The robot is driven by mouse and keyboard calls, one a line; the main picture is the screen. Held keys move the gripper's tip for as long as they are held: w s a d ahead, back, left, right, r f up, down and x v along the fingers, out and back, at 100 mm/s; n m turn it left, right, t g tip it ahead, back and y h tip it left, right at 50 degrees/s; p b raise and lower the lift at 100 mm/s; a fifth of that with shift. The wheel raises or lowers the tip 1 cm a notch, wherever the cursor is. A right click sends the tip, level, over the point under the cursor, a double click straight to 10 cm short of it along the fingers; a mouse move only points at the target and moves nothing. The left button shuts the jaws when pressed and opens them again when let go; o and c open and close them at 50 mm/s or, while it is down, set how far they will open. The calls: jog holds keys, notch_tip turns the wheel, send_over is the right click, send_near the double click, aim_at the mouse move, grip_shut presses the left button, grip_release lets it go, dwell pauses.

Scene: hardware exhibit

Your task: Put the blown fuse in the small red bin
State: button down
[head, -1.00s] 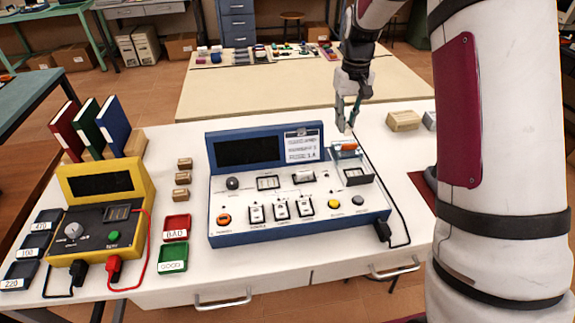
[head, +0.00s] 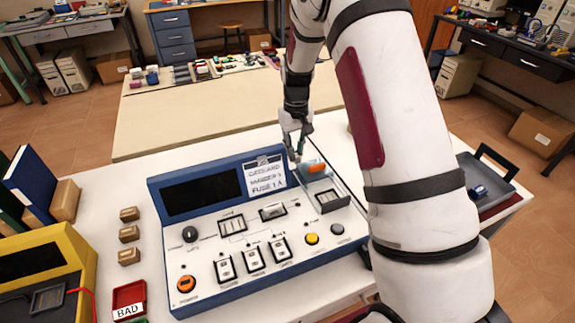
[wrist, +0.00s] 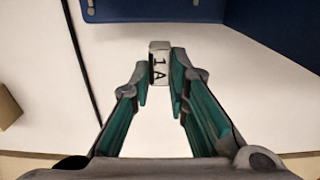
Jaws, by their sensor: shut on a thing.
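My gripper (head: 297,155) is at the back right of the blue test console (head: 172,240), beside its orange part. In the head view the fuse is too small to make out. The small red bin (head: 128,290), labelled "BAD", is on the white table at the front left of the console.
An orange part (head: 316,167) sits at the console's back right. Small cardboard boxes (head: 129,235) stand between the console and the yellow meter (head: 50,255). A green bin (head: 137,320) is mostly cut off at the bottom. A dark tray (head: 485,185) with a blue item is at right.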

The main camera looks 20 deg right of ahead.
aim_at(295, 162)
jog(key=shift+f, duration=2.3)
jog(key=c, duration=2)
grip_release()
jog(key=shift+f, duration=0.15)
jog(key=o, duration=0.5)
jog(key=shift+c, duration=0.2)
